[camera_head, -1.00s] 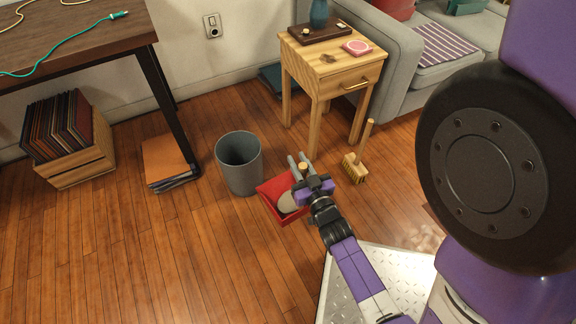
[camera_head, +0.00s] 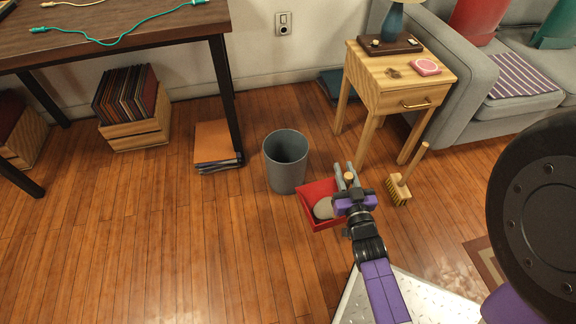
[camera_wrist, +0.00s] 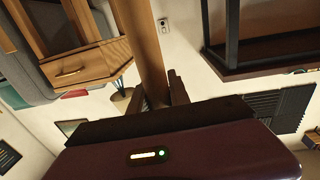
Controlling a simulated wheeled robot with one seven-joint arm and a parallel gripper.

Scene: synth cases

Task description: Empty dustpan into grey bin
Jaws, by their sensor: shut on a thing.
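The grey bin (camera_head: 285,165) stands upright on the wooden floor, open at the top; its inside looks dark and its bottom is not clear. The red dustpan (camera_head: 312,190) is just right of and in front of the bin, with a beige lump (camera_head: 323,208) in it. My gripper (camera_head: 347,172) is shut on the dustpan's wooden handle, and its fingers hide part of the pan. I cannot tell whether the pan touches the floor. In the wrist view the handle (camera_wrist: 146,45) runs up between the fingers.
A small wooden side table (camera_head: 375,80) stands behind, beside a grey sofa (camera_head: 470,110). A dark desk (camera_head: 110,38), record crate (camera_head: 135,130) and folder stack (camera_head: 215,145) are left. Floor at front left is clear.

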